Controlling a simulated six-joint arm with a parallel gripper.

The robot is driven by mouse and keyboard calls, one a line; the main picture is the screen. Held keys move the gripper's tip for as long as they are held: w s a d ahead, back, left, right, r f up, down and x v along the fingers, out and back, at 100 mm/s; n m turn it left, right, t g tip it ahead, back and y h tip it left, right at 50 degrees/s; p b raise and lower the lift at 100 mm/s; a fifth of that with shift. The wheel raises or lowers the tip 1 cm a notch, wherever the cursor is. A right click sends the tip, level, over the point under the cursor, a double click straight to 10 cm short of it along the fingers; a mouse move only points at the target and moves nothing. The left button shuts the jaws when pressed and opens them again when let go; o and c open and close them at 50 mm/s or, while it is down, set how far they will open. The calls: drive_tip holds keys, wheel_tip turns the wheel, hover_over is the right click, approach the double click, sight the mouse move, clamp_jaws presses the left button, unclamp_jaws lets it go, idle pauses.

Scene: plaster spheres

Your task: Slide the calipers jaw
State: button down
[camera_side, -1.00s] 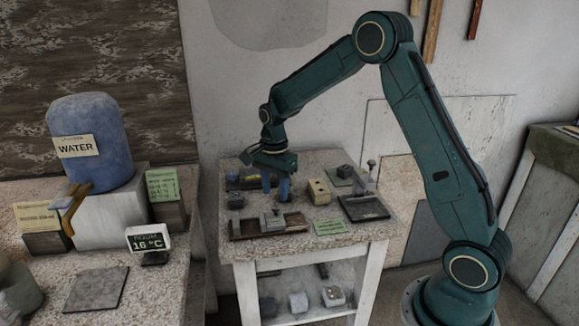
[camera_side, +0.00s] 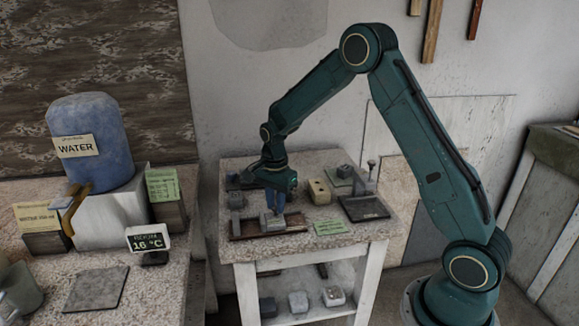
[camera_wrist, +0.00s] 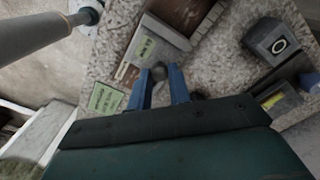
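The calipers lie at the front of the small stone-topped table, as a long brown base (camera_side: 240,233) with a grey jaw block (camera_side: 272,226) on it. In the wrist view the jaw block (camera_wrist: 160,30) carries a green label and a round dark knob (camera_wrist: 158,72). My gripper (camera_side: 275,208) points down just over the jaw block. In the wrist view the two blue fingertips (camera_wrist: 160,74) stand on either side of the knob, very close to it. I cannot tell whether they press on it.
A beige block (camera_side: 319,191) with holes, a dark plate with a post (camera_side: 364,208) and a green card (camera_side: 330,227) stand right of the calipers. A grey block (camera_side: 236,201) sits at the left. The shelf below holds several small blocks.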

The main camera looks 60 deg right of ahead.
drive_tip(key=shift+w+a, duration=1.85)
drive_tip(key=c, duration=1.3)
unclamp_jaws()
drive_tip(key=shift+r, duration=0.1)
wheel_tip(320, 180, up, 14)
drive_tip(key=shift+s, duration=0.1)
